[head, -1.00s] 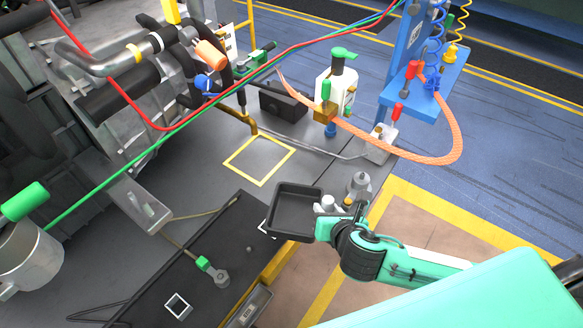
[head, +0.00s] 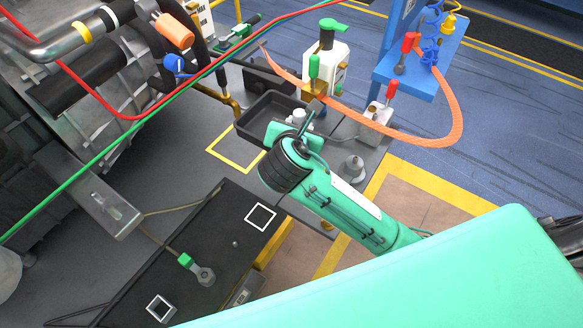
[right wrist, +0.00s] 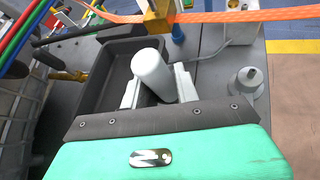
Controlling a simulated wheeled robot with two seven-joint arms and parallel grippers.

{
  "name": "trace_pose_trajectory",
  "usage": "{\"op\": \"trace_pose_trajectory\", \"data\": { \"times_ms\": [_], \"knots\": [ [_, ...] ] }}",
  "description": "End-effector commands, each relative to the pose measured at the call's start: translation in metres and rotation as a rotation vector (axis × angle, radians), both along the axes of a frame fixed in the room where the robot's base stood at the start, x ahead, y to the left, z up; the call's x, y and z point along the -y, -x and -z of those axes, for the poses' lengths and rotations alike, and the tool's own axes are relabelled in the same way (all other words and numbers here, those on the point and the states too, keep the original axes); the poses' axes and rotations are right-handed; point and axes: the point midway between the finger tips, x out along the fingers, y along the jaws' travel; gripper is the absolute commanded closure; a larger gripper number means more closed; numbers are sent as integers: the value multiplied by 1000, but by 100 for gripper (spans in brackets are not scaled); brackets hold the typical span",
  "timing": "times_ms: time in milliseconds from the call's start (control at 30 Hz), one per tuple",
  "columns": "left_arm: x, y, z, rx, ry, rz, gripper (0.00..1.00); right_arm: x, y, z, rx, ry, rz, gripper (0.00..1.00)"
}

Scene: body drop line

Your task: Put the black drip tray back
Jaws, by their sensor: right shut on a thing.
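The black drip tray (head: 262,112) is a shallow, empty rectangular pan. The tray covers the upper right part of a yellow square outline (head: 226,165) on the grey deck. I cannot tell whether it touches the deck. My left gripper is not in view.
A white bottle with green tops (head: 325,68) and a dark box (head: 268,78) stand just behind the tray. An orange hose (head: 370,122) and red and green lines cross above. A grey conical fitting (head: 353,168) is to the right. A black mat (head: 215,235) lies in front.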

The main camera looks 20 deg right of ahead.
Motion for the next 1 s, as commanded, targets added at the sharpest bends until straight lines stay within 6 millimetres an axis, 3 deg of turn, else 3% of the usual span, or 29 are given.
{"op": "trace_pose_trajectory", "data": {
  "times_ms": [33, 200, 400, 667, 900, 1000],
  "knots": [
    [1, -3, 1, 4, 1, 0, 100, 0, 1, 17, -7, 3, 0, 100],
    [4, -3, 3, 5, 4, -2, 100, 1, 1, 63, -5, 4, 0, 100],
    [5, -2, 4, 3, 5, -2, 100, 1, 1, 106, -3, 2, -1, 100],
    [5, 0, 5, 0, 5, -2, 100, 0, 0, 125, 1, 1, -2, 100],
    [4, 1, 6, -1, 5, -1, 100, 1, 0, 159, -1, 2, -1, 100],
    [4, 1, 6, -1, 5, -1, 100, 0, 0, 163, 2, 0, -2, 100]
  ]
}}
